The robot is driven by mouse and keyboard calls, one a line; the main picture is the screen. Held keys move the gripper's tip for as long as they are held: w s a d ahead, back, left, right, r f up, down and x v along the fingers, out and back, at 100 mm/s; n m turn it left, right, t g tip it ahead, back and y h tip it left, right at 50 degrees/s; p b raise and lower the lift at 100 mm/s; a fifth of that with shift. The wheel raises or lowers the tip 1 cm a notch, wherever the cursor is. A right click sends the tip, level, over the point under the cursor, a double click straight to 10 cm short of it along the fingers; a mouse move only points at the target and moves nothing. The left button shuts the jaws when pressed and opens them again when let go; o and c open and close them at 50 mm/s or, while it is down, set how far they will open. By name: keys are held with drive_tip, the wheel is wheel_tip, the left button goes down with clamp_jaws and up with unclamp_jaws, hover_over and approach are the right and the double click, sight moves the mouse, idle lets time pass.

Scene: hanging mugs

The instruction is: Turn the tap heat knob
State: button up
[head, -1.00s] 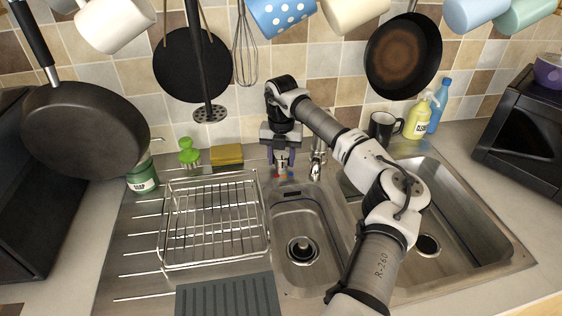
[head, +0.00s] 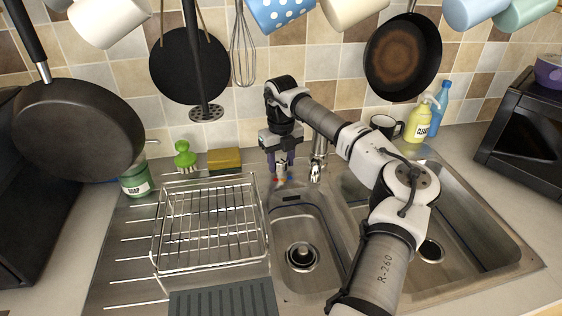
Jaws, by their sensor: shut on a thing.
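The tap heat knob (head: 281,171) is a small silver piece with red and blue marks at its base, behind the small sink bowl. My gripper (head: 280,164) points down over it, with dark fingers on both sides, shut on the knob. The fingers hide part of the knob. The silver tap spout (head: 317,165) stands just right of my gripper, partly behind my arm.
A wire dish rack (head: 210,225) stands on the drainer at left. A black mug (head: 384,126) and cleaner bottle (head: 420,122) stand right. Pans and mugs hang above.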

sight(281, 160)
idle(0.4)
drive_tip(key=o, duration=1)
drive_tip(key=shift+c, duration=0.2)
wheel_tip(281, 160, up, 12)
drive_tip(key=b, duration=0.3)
